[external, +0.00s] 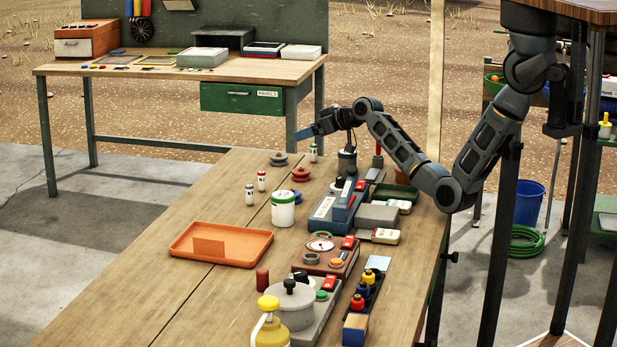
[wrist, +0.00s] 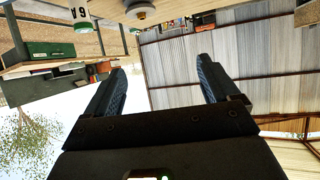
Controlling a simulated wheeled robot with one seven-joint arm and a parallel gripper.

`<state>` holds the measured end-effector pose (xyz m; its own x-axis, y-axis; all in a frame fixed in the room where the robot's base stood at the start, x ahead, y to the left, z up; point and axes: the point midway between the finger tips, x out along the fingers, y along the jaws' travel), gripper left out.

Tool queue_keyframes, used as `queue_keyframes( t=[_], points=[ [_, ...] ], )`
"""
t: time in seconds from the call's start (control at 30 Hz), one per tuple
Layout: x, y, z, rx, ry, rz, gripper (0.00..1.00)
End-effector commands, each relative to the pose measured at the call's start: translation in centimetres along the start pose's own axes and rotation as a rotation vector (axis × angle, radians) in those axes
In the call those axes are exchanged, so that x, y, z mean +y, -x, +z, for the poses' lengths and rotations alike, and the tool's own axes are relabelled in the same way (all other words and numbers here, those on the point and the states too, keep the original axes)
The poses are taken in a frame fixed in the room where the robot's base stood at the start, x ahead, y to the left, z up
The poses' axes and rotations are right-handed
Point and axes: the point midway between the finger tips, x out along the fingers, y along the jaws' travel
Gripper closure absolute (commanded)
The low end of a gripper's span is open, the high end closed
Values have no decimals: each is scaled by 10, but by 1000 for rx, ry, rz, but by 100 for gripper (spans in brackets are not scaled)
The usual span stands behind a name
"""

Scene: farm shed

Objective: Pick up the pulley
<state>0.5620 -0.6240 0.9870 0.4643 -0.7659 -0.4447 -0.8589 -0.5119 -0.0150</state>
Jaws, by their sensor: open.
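Two small grooved discs that look like pulleys lie on the wooden workbench (external: 190,262) at its far end: a grey one (external: 278,159) and a red one (external: 300,174). I cannot tell which one the task means. My gripper (external: 298,134) is above the far end of the bench, above and a little right of the grey disc and apart from both. In the wrist view my gripper (wrist: 160,66) has its two blue fingers spread with nothing between them.
Small labelled bottles (external: 262,181) and a white jar (external: 283,208) stand near the discs. An orange tray (external: 196,258) lies at left. The bench's left part is clear.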

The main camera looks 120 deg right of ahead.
Motion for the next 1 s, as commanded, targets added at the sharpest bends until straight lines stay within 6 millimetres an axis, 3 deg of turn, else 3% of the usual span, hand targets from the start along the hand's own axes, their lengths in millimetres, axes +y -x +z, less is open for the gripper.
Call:
queue_keyframes(
  t=[0.13, 0.3, 0.4, 0.57, 1.0],
  points=[
    [-65, -6, 32, -204, 274, -352, 12],
    [-115, 18, 62, -292, 566, -749, 12],
    [-128, 34, 72, -298, 674, -907, 12],
    [-138, 44, 80, -291, 745, -1016, 12],
    [-168, 19, 106, -293, 747, -1020, 12]
  ],
)
